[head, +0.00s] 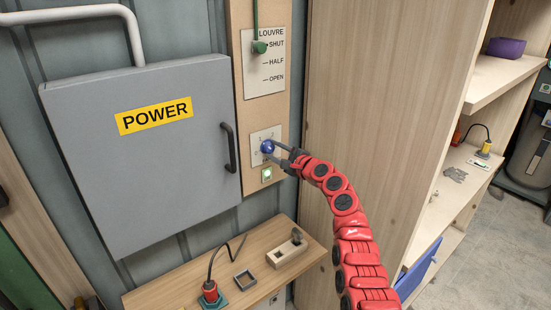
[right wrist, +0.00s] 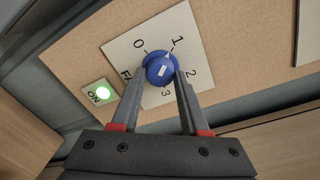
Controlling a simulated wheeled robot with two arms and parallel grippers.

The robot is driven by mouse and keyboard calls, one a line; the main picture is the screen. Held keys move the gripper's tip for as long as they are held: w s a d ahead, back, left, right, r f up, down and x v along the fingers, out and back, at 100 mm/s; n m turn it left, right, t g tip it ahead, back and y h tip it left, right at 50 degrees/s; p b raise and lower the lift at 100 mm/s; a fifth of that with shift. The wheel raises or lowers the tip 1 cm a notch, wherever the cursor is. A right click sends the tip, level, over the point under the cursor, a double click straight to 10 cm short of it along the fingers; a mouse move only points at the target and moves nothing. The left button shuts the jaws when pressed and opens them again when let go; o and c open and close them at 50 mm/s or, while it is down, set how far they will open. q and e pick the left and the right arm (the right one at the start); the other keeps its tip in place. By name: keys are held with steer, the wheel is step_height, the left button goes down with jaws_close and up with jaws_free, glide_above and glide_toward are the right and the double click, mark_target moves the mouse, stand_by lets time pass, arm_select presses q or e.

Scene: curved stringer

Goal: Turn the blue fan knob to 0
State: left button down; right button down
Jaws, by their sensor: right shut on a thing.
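The round blue fan knob (head: 267,146) sits on a white dial plate on the tan wooden strip, right of the grey power cabinet. In the right wrist view the blue knob (right wrist: 161,62) has a small white mark on its face, and the plate (right wrist: 122,50) around it carries 0, 1, 2 and 3. I cannot tell for sure which number the knob points at. My right gripper (head: 272,150) is shut on the knob, one finger on each side, as the right wrist view (right wrist: 160,78) also shows. My left gripper is out of view.
A lit green ON light (right wrist: 103,93) is close beside the dial. The grey power cabinet (head: 150,170) with its dark handle (head: 228,147) stands to the left. A green louvre lever (head: 260,47) is above. A wooden bench (head: 180,288) is below, and a wooden shelf side (head: 385,90) stands right.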

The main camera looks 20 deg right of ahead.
steer(key=n+b, duration=0.3)
steer(key=b, duration=0.1)
steer(key=n+b, duration=0.3)
steer(key=b, duration=0.1)
steer(key=n+b, duration=0.4)
steer(key=b, duration=0.1)
steer(key=shift+a+f+t+h, duration=0.15)
steer(key=shift+f+t+h, duration=0.15)
steer(key=shift+f+h, duration=0.1)
steer(key=shift+r+n+b, duration=0.2)
steer(key=shift+n+b, duration=0.9)
steer(key=shift+b, duration=0.35)
steer(key=shift+c, duration=2)
jaws_free()
steer(key=shift+r, duration=0.1)
steer(key=shift+s, duration=0.15)
steer(key=shift+s+d+r, duration=0.1)
steer(key=shift+s+d, duration=0.15)
steer(key=shift+s, duration=0.25)
steer(key=b+v, duration=0.1)
steer(key=v, duration=1.5)
steer(key=shift+s+a, duration=0.15)
